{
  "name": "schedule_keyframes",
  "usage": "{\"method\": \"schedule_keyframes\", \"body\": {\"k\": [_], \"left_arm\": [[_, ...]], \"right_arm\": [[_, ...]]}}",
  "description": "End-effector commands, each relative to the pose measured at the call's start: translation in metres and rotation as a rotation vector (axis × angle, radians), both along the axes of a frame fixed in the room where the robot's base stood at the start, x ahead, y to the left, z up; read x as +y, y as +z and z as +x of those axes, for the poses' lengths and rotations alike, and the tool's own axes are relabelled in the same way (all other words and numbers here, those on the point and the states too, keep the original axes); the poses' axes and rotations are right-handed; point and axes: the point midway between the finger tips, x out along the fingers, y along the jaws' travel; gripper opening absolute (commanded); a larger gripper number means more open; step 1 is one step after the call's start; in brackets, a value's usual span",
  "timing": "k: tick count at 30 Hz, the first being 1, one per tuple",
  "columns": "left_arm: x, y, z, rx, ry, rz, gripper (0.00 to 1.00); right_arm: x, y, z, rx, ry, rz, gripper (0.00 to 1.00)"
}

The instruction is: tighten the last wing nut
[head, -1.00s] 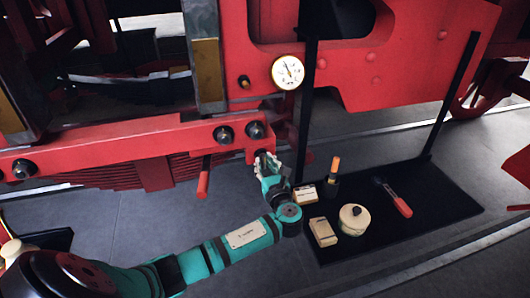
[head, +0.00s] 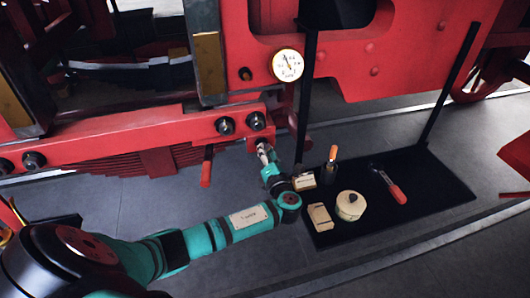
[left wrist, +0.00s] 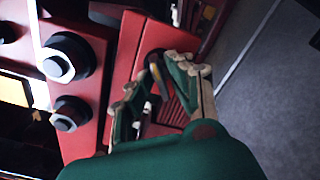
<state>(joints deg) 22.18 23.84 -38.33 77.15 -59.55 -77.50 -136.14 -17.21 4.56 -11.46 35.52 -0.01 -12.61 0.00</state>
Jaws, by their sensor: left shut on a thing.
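My left gripper (head: 263,152) is up against the end of the red beam (head: 170,142), just below its rightmost dark bolt (head: 256,121). In the left wrist view, the two jointed fingers of this gripper (left wrist: 155,92) reach to the red end block (left wrist: 128,62) and are shut on a small part in front of a dark round opening. The wing nut is mostly hidden between the fingers, so its shape and seating cannot be made out. My right gripper is not in view.
A black mat (head: 430,185) on the floor holds a lidded cream pot (head: 350,205), small boxes (head: 321,217), an orange-handled tool in a cup (head: 332,154) and a red-handled tool (head: 397,193). A gauge (head: 287,65) is above the gripper. A red handle (head: 206,168) hangs left of it.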

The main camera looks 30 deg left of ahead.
Motion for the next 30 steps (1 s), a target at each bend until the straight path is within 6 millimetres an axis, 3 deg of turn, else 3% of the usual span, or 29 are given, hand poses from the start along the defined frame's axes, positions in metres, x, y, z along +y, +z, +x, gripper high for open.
{"method": "schedule_keyframes", "body": {"k": [17, 30], "left_arm": [[-0.0007, -0.0015, -0.0004, 0.374, -0.002, 0.315, 0.0], [-0.0006, -0.0019, -0.0006, 0.396, -0.002, 0.334, 0.0]], "right_arm": [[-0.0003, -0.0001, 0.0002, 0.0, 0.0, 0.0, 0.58], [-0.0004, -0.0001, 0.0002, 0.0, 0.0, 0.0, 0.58]]}}
